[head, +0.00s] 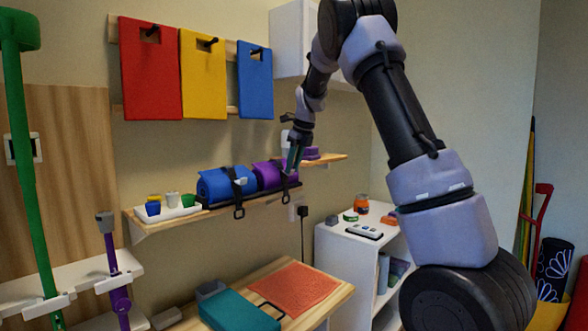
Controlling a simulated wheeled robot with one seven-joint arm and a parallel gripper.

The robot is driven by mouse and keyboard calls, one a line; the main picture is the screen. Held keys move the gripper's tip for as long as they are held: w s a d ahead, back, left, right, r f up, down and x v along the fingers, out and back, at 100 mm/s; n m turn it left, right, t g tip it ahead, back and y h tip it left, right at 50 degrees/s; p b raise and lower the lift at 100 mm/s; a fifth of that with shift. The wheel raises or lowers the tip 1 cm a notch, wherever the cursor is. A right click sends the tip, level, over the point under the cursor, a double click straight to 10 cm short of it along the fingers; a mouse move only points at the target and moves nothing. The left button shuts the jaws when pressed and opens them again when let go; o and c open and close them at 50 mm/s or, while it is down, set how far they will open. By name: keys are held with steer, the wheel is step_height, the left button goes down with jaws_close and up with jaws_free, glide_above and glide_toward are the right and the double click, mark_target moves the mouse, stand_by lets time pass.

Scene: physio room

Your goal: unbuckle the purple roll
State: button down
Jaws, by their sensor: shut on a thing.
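The purple roll (266,176) lies on a dark tray on the wall shelf, to the right of the blue roll (213,187). A black strap (286,187) goes around the purple roll's right part, with its end hanging below the shelf front. My gripper (291,168) reaches down from above onto the purple roll at this strap. It is shut on the strap, by its buckle as far as I can tell; the fingers hide the buckle itself. The blue roll has its own black strap (238,190), also hanging down in front.
A white tray (182,212) with small cups stands left of the rolls. A purple object (312,154) sits on the shelf's right part. Red, yellow and blue boards hang above. A white cabinet (340,250) with small items stands below right.

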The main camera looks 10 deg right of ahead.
steer(key=shift+w+a+r+g+h, duration=0.2)
steer(key=shift+g+h, duration=0.3)
steer(key=shift+g, duration=0.2)
steer(key=c, duration=0.6)
jaws_free()
steer(key=shift+f, duration=0.1)
steer(key=shift+r, duration=0.2)
step_height(320, 180, up, 10)
steer(key=s, duration=0.1)
steer(key=shift+s+d+r, duration=0.15)
steer(key=shift+d+r, duration=0.05)
steer(key=shift+d, duration=0.25)
steer(key=shift+d, duration=0.1)
